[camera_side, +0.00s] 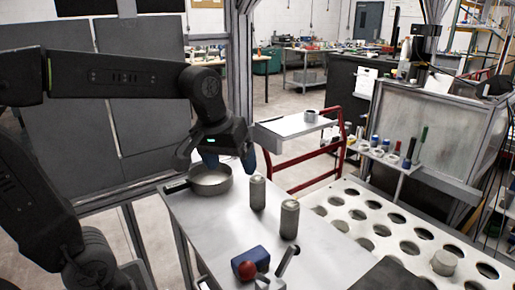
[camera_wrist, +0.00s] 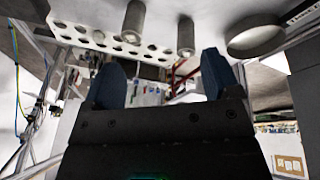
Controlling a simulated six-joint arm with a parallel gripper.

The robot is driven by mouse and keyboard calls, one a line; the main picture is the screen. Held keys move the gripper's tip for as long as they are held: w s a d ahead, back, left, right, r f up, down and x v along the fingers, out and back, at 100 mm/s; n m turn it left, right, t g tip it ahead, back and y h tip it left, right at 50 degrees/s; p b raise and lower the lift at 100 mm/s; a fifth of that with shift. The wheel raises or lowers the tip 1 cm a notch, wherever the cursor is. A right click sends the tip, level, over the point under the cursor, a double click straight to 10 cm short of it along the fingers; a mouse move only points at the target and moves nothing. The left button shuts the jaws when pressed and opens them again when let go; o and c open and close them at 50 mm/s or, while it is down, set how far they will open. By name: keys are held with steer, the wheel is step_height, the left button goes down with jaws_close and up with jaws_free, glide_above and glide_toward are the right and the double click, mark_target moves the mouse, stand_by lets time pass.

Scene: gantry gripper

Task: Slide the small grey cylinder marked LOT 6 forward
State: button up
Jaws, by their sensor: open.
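Two grey cylinders stand upright on the table: one farther back (camera_side: 257,193) and one nearer the camera (camera_side: 289,219). In the wrist view they show at the top, the farther one (camera_wrist: 186,37) and the nearer one (camera_wrist: 134,20). I cannot read a LOT 6 mark on either, so I cannot tell which bears it. My gripper (camera_side: 230,163) is open and empty above the table's back end, over the grey pan (camera_side: 223,186) and left of the cylinders. Its two blue fingers also show in the wrist view (camera_wrist: 162,65), apart from both cylinders.
The pan stands close left of the farther cylinder. A blue block (camera_side: 250,257), a red ball (camera_side: 246,271) and a grey handled item (camera_side: 286,262) lie at the front. A white board with holes (camera_side: 385,246) lies to the right, bearing a small pale cylinder (camera_side: 444,262).

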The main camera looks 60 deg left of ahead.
steer(key=w+a+n+g, duration=0.2)
steer(key=w+a+n, duration=0.25)
steer(key=w, duration=0.35)
steer(key=n+g, duration=0.2)
steer(key=n, duration=0.4)
glide_above(258, 178)
step_height(258, 178, down, 5)
steer(key=shift+s, duration=0.15)
step_height(258, 178, down, 14)
steer(key=shift+r, duration=0.1)
steer(key=c, duration=1.3)
steer(key=shift+s+d, duration=0.1)
steer(key=shift+s, duration=5.85)
